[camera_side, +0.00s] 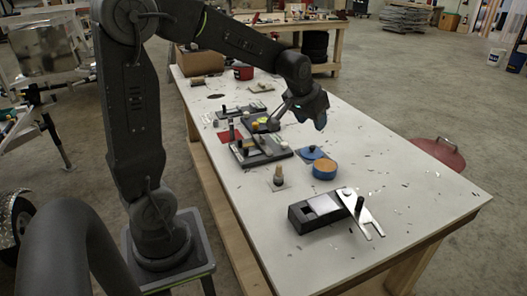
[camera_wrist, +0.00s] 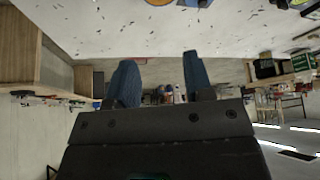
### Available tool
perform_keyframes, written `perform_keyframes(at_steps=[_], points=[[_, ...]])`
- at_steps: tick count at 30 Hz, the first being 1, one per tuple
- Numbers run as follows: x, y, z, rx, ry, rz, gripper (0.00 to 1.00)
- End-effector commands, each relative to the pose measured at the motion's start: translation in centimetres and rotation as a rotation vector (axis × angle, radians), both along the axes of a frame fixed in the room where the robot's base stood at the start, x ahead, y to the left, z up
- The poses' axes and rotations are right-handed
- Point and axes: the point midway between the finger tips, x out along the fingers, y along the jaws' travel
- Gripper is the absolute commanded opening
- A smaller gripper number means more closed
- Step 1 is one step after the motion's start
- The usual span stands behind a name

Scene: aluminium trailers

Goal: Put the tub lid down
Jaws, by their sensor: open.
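The blue tub lid (camera_side: 313,153), with a small dark knob on top, lies on the white table just behind the round blue tub (camera_side: 324,173). The tub is open at the top and shows a tan inside. My gripper (camera_side: 320,122) is above the table behind the lid, apart from it. In the wrist view my gripper (camera_wrist: 160,80) shows two blue fingers spread apart with nothing between them. At the top edge of that view a tan round shape and a blue shape are cut off, too little to name surely.
A black fixture (camera_side: 265,152) with small parts stands left of the lid. A small peg on a plate (camera_side: 278,177) is nearer. A black box with a metal bracket (camera_side: 328,210) lies at the front. The table's right side (camera_side: 400,180) is mostly clear, with scattered flakes.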

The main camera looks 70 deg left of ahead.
Motion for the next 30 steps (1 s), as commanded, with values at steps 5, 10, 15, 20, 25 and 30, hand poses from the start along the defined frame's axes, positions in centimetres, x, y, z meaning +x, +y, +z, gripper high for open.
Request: perform_keyframes(at_steps=[5,10,15,20,25,30], points=[[-7.5,-7.0,3.4,0.000,-0.001,-0.145,0.47],[-14.6,-11.3,3.9,-0.005,0.007,-0.269,0.47],[-19.2,-13.3,3.3,-0.009,0.013,-0.352,0.47],[-20.7,-13.9,2.8,-0.010,0.018,-0.382,0.47],[-20.8,-13.9,2.8,-0.010,0.019,-0.383,0.47],[-20.7,-13.9,2.8,-0.010,0.018,-0.382,0.47]])
